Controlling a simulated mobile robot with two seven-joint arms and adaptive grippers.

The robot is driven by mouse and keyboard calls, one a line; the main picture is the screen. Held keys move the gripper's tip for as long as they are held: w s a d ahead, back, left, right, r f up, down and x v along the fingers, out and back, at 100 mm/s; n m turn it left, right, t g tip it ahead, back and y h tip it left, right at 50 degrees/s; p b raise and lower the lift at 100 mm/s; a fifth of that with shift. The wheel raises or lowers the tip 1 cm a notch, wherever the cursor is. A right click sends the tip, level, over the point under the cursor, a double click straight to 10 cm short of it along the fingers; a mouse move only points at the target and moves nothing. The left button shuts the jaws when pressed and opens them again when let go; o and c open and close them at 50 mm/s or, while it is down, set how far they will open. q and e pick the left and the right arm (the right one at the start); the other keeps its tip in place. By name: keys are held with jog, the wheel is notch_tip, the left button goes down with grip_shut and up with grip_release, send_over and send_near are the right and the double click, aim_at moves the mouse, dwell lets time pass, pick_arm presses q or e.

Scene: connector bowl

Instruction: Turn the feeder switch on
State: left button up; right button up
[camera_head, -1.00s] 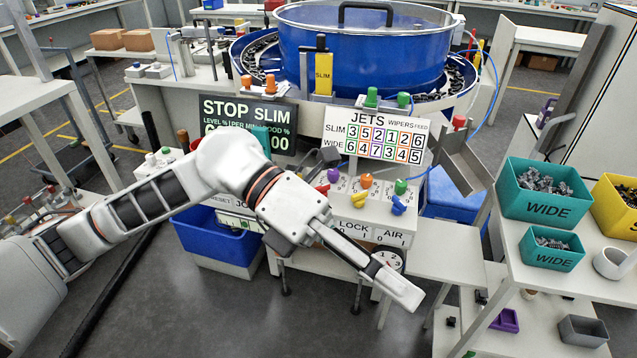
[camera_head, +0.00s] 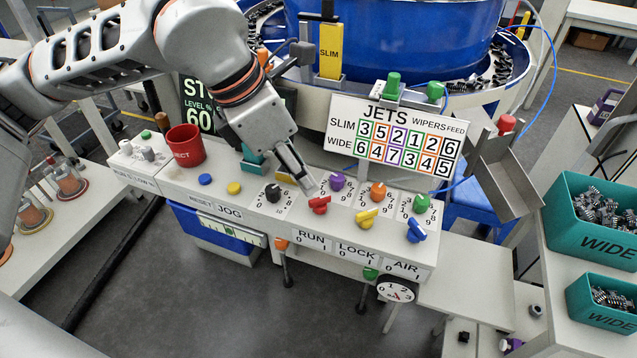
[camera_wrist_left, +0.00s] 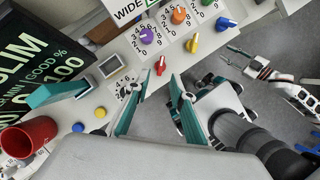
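The switch row on the white control panel (camera_head: 245,211) has a red switch (camera_head: 318,204) above the RUN label, a yellow one (camera_head: 366,218) above LOCK and a blue one (camera_head: 416,230) above AIR. No label reading feeder switch shows; I cannot tell the red switch's setting. My left gripper (camera_head: 303,187) is above the panel, close behind the red switch. In the left wrist view its teal fingers (camera_wrist_left: 158,106) are apart with nothing between them, and the red switch (camera_wrist_left: 160,65) lies beyond the tips. My right gripper (camera_wrist_left: 226,54) appears open and empty over the floor.
Black (camera_head: 272,193), purple (camera_head: 337,181), orange (camera_head: 378,191) and green (camera_head: 421,203) dials stand behind the switches. A red cup-shaped part (camera_head: 186,146) stands at the panel's left. The JETS board (camera_head: 392,140) rises behind. Teal WIDE bins (camera_head: 590,247) are at right.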

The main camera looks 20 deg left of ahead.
aim_at(319, 199)
pick_arm(q)
jog(key=x, duration=0.3)
jog(key=shift+s+f, duration=0.1)
jog(key=shift+s, duration=0.05)
jog(key=shift+b+x, duration=0.4)
jog(key=shift+x, duration=0.7)
jog(key=shift+d+f, duration=0.15)
jog(key=shift+f, duration=0.2)
pick_arm(e)
jog(key=shift+w+a+r, duration=0.15)
jog(key=shift+w+r, duration=0.25)
jog(key=shift+w, duration=0.2)
